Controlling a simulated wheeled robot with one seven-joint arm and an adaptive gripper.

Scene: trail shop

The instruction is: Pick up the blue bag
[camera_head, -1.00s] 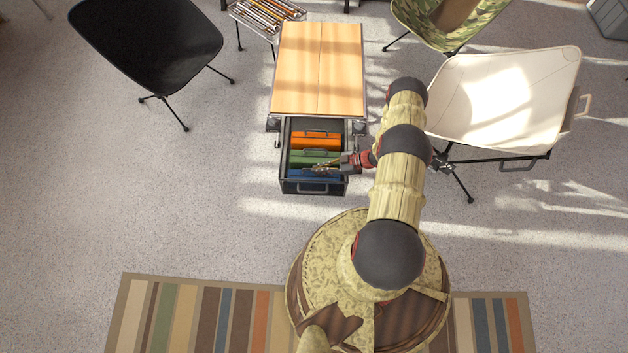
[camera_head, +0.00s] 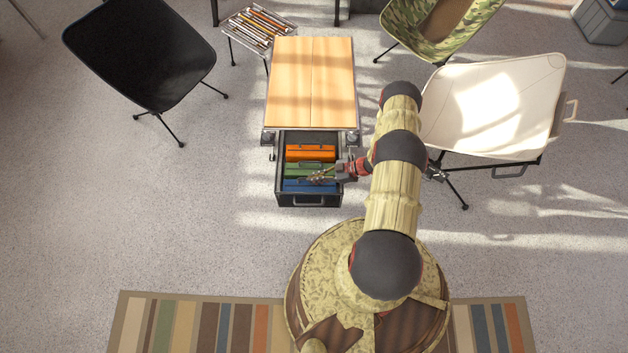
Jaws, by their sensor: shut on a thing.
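The blue bag (camera_head: 298,186) lies at the front of an open dark drawer (camera_head: 308,200) under a wooden-topped table (camera_head: 311,85). A green bag (camera_head: 298,170) lies behind it, and an orange bag (camera_head: 310,153) is at the back of the drawer. My gripper (camera_head: 320,178) reaches in from the right and is shut on the blue bag at its upper edge. The fingers cover part of the blue and green bags, so the exact grip is hard to see. The blue bag still appears to be inside the drawer.
A white chair (camera_head: 492,105) stands right of my arm, with a camouflage chair (camera_head: 395,28) behind it. A black chair (camera_head: 140,50) stands at the left. A small rack of sticks (camera_head: 258,27) is behind the table. The floor left of the drawer is clear.

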